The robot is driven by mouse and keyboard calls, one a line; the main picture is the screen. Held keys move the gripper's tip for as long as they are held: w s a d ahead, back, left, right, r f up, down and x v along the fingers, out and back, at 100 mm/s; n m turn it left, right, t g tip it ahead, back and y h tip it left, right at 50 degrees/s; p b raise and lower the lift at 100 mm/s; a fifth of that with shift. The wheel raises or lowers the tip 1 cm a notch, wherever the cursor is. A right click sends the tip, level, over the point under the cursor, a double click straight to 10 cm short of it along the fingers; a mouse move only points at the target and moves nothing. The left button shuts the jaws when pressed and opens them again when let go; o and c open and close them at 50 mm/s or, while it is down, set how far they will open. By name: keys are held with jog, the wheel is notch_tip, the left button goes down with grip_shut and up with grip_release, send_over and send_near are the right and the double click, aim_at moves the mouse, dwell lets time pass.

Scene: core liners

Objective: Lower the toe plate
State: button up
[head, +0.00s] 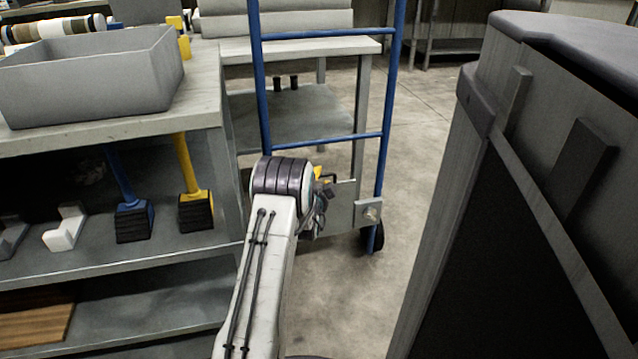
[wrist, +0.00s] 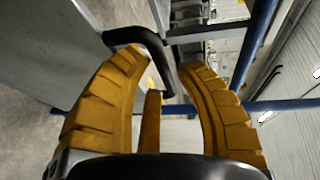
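A hand truck with a blue tube frame (head: 385,110) stands on the floor beyond my arm. Its grey toe plate (head: 343,203) is folded up against the lower frame, partly hidden by my arm. In the wrist view, a grey panel that looks like the toe plate (wrist: 45,45) fills the upper left. A black handle (wrist: 155,48) sticks out from it. My gripper (wrist: 163,60) is open, its yellow fingers apart. The handle's bend lies at the gap between the fingertips; whether they touch it, I cannot tell. In the head view my wrist mostly hides the gripper.
A shelf bench (head: 120,125) with a grey bin (head: 95,75) stands at left. A blue-handled tool (head: 133,215) and a yellow-handled one (head: 195,205) stand on its shelf. A large dark cabinet-like body (head: 520,200) blocks the right. Bare floor (head: 340,300) lies between.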

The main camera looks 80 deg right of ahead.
jog(key=shift+d+f, duration=0.1)
jog(key=shift+d, duration=0.15)
jog(key=shift+o, duration=0.2)
grip_shut()
dwell(0.3)
